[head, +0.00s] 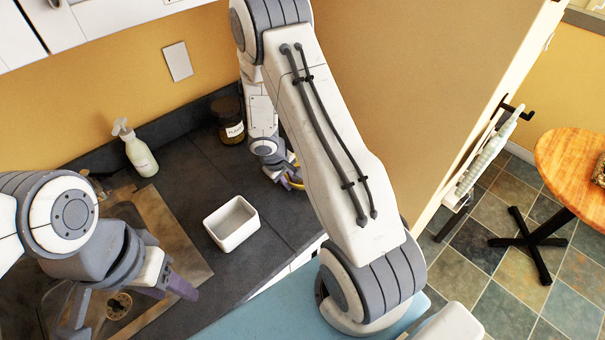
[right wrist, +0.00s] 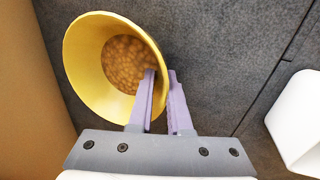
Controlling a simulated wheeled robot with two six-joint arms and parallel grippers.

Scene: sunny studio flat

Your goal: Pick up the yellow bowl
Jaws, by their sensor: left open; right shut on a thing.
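The yellow bowl (right wrist: 84,70) fills the left part of the right wrist view, with brown round food inside. My right gripper (right wrist: 162,78) is shut on the bowl's right rim, one finger inside and one outside. In the head view only a sliver of the bowl (head: 296,184) shows beside my right gripper (head: 284,178); my right arm hides the rest. I cannot tell whether the bowl touches the counter. My left gripper (head: 168,288) is open and empty at the lower left, over the sink edge.
A white rectangular container (head: 232,224) stands on the dark counter (head: 190,190), left of the bowl. A labelled jar (head: 230,128) and a soap bottle (head: 141,156) stand near the wall. The sink (head: 92,318) is at the lower left. A round wooden table (head: 570,172) stands far right.

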